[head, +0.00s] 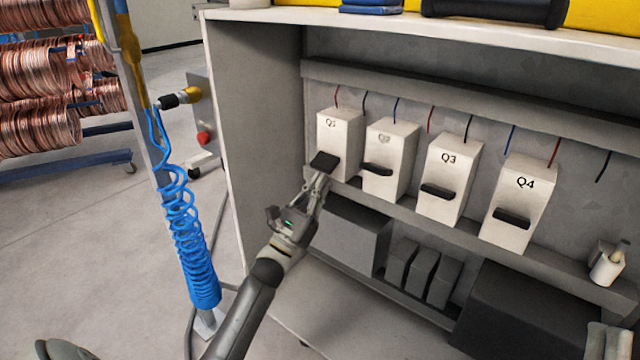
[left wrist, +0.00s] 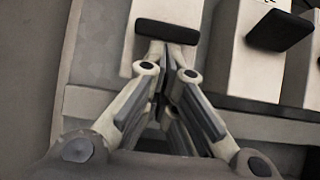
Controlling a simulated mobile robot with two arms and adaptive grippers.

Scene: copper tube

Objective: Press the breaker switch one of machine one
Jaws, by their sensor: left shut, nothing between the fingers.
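The white breaker box marked Q1 (head: 336,130) is the leftmost in a row on the cabinet's back panel. Its dark switch lever (head: 325,161) stands out from its front, and it shows in the left wrist view (left wrist: 166,31) as a dark bar. My left gripper (head: 324,175) is shut and empty, with its fingertips just below the lever, touching it or very close; I cannot tell which. In the left wrist view the closed fingers (left wrist: 165,55) point at the lever's underside. My right gripper is not in view.
Breakers Q2 (head: 400,140), Q3 (head: 455,160) and Q4 (head: 525,185) stand to the right, each with a dark lever. Dark boxes (head: 350,240) sit below. The cabinet's left wall (head: 250,100) and a blue coiled hose (head: 185,220) are left of my arm.

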